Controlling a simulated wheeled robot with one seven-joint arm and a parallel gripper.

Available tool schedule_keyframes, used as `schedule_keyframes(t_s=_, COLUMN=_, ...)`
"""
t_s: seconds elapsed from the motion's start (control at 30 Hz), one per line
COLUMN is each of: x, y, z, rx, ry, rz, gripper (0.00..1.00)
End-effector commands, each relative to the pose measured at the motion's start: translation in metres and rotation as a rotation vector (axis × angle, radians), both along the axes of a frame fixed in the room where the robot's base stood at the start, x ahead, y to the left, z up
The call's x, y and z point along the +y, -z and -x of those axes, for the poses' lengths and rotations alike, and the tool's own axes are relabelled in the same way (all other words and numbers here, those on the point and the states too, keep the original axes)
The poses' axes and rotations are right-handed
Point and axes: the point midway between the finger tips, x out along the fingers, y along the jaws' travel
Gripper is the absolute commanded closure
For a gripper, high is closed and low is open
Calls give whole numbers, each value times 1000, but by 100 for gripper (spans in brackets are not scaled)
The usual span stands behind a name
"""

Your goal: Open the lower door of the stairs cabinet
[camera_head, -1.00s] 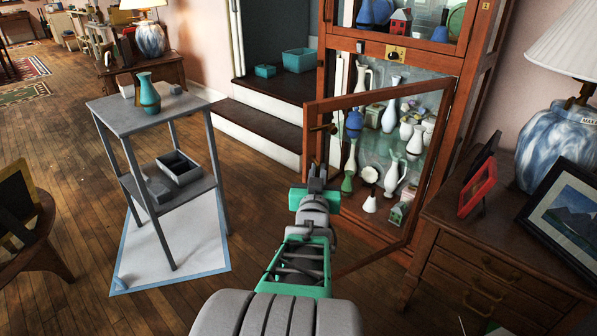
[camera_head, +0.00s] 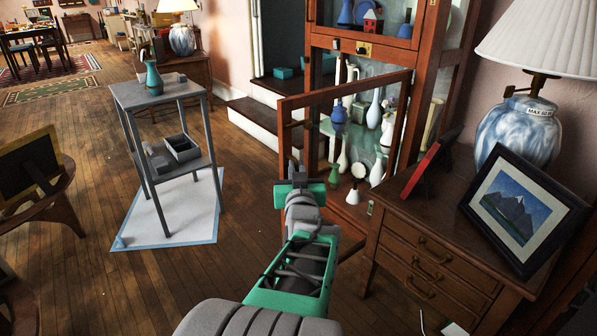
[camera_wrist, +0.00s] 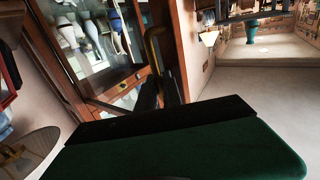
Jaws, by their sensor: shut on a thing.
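The stairs cabinet (camera_head: 322,42) is a tall wooden cabinet with glass panes. Its lower door (camera_head: 345,91) stands partly open, with its free left edge swung out from the cabinet front. Vases and figurines (camera_head: 338,118) show inside and through the glass. My gripper (camera_head: 296,170) is at the door's free edge. In the wrist view my dark fingers (camera_wrist: 160,93) are closed around the lower part of a curved brass handle (camera_wrist: 153,46). The exact contact is partly hidden.
A wooden chest of drawers (camera_head: 392,222) with a framed picture (camera_head: 523,212) and lamp (camera_head: 517,130) stands close on the right. A grey side table (camera_head: 150,92) stands left on a pale mat (camera_head: 203,228). Floor between table and cabinet is clear.

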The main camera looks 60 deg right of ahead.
Motion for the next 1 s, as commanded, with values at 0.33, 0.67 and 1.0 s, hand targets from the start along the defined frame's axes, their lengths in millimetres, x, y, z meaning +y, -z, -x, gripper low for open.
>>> schedule_keyframes(t_s=0.33, x=-1, y=-2, z=1, rx=4, ry=6, rz=7, gripper=100)
schedule_keyframes(t_s=0.67, x=1, y=-1, z=-1, rx=2, ry=0, rz=4, gripper=69)
schedule_keyframes(t_s=1.0, x=11, y=-4, z=8, rx=0, ry=1, rz=3, gripper=69)
